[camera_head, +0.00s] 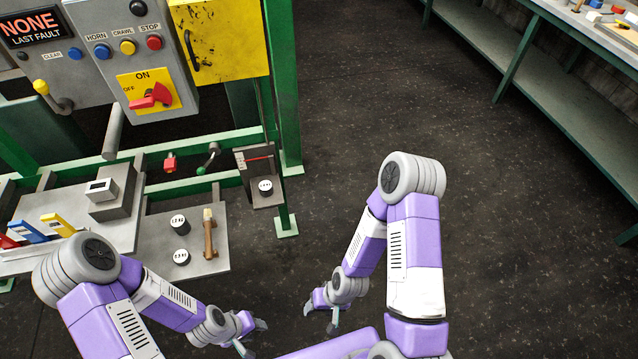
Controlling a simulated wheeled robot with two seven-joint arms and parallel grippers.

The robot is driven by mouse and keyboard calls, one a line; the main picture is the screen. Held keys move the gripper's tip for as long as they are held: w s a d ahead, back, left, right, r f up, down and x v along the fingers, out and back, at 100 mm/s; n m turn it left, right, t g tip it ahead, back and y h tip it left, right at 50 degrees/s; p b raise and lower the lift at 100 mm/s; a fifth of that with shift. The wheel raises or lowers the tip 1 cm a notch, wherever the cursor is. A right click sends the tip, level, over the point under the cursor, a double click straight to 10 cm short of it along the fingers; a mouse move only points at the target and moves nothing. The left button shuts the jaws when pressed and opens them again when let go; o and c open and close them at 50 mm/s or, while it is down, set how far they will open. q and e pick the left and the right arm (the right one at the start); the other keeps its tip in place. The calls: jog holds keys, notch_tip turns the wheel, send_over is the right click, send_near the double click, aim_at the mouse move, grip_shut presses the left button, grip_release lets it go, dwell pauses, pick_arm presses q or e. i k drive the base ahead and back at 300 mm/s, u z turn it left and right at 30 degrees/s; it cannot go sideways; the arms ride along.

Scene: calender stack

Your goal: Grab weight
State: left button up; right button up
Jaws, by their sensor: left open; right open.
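Two round weights with white labelled tops stand on a grey plate: one weight (178,221) is farther back and a second weight (181,257) is nearer me. A third similar labelled disc (265,186) sits on a small bracket with an upright back plate, to the right. The labels are too small to read surely. My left gripper (252,337) is open and empty at the bottom, to the right of and nearer me than the plate. My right gripper (320,318) is open and empty, farther right over the floor. Neither gripper touches a weight.
A wooden-handled tool (209,236) lies beside the weights. A grey box with a display (103,190) and coloured binders (58,225) are to the left. A control panel with a red switch (150,97) stands behind. A green-framed bench (560,75) is far right; the floor between is clear.

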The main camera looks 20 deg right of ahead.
aim_at(265, 186)
jog(key=u, duration=0.25)
jog(key=k, duration=0.45)
jog(key=u, duration=0.95)
jog(key=i, duration=1.25)
jog(key=z, duration=0.9)
